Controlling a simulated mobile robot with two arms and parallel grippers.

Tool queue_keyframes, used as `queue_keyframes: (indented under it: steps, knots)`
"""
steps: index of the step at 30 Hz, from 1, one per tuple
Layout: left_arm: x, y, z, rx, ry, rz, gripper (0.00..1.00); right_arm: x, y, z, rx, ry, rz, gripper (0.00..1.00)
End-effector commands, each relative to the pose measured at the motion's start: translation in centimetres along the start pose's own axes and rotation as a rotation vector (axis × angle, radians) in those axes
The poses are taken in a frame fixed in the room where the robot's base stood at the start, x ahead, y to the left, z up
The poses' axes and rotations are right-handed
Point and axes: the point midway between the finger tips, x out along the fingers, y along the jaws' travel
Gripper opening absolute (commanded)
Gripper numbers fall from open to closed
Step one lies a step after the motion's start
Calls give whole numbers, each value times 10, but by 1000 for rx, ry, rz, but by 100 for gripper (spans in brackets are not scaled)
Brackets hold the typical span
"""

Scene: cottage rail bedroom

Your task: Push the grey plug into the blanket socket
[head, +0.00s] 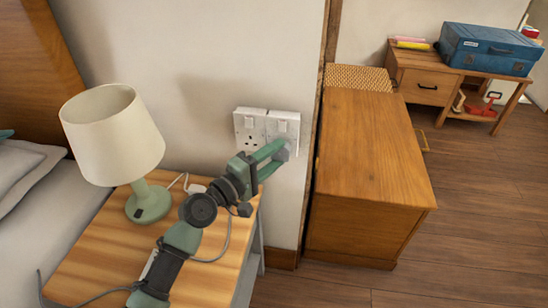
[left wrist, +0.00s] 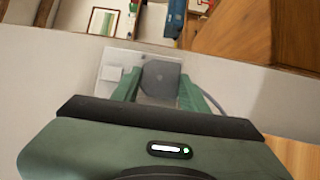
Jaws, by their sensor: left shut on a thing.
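The double wall socket (head: 250,122) is white, with the left outlet's holes bare and rocker switches along its upper part. My left gripper (head: 277,156) reaches up to its right outlet, with green fingers shut on the grey plug (head: 283,155). The plug is at the face of that outlet. I cannot tell whether its pins are in. In the left wrist view the plug (left wrist: 161,79) sits between the two fingers, with part of the white socket plate (left wrist: 113,72) beside it. No readable label shows on either outlet. My right gripper is not in view.
A wooden bedside table (head: 95,255) with a cream-shaded lamp (head: 112,135) stands below and left of the socket. A white plug or adapter (head: 196,187) lies near its back edge. A wooden cabinet (head: 370,150) stands close on the right, past the wall edge.

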Motion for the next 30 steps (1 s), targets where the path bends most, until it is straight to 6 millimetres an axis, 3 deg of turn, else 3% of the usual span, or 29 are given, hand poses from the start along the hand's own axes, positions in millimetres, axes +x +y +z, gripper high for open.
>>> queue_keyframes:
  steps: [7, 8, 10, 11, 22, 30]
  knots:
    - [4, 1, -3, 1, 1, 3, 15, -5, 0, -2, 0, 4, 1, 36]
    - [5, 1, -3, 1, 1, 3, 47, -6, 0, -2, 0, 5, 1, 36]
    - [4, 1, -3, 1, 1, 2, 66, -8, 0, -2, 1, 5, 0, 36]
    - [4, 1, -3, 1, 1, 2, 69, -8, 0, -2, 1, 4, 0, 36]
    - [-1, 0, -3, 1, 1, -1, 69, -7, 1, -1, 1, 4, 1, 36]
    - [-43, 0, -3, 2, 1, -1, 69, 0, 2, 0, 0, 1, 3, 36]
